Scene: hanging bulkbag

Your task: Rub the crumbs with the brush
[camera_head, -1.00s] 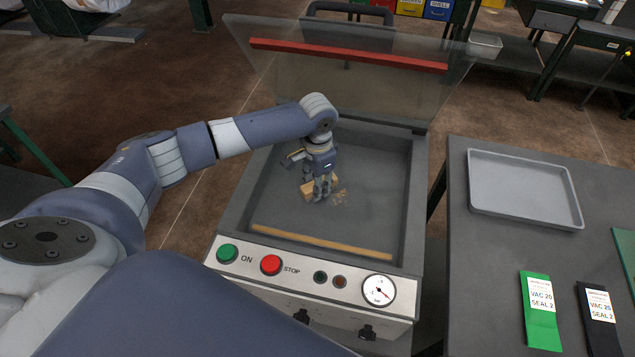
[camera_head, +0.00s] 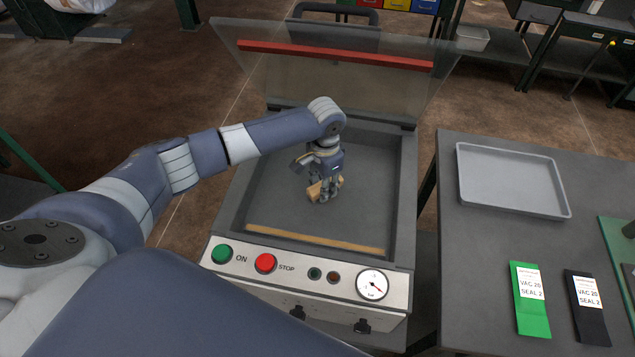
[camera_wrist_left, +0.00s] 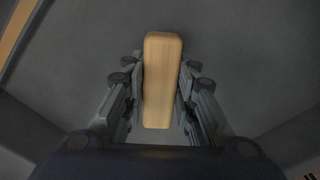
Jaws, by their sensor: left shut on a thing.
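The brush (camera_head: 314,192) has a pale wooden block and is down in the grey chamber of the machine. My left gripper (camera_head: 324,193) points down and is shut on the brush. In the left wrist view the wooden block (camera_wrist_left: 162,75) lies lengthwise between the two fingers of the left gripper (camera_wrist_left: 162,95). Its bristles are hidden beneath it. I cannot make out the crumbs in either view now; they may be under or behind the brush and fingers. My right gripper is not in view.
The chamber (camera_head: 370,205) has raised walls and a tan bar (camera_head: 315,240) along its front. A clear lid with a red bar (camera_head: 335,55) stands open behind. The control panel (camera_head: 300,275) is in front. A table at right holds a grey tray (camera_head: 512,182) and green and black pouches.

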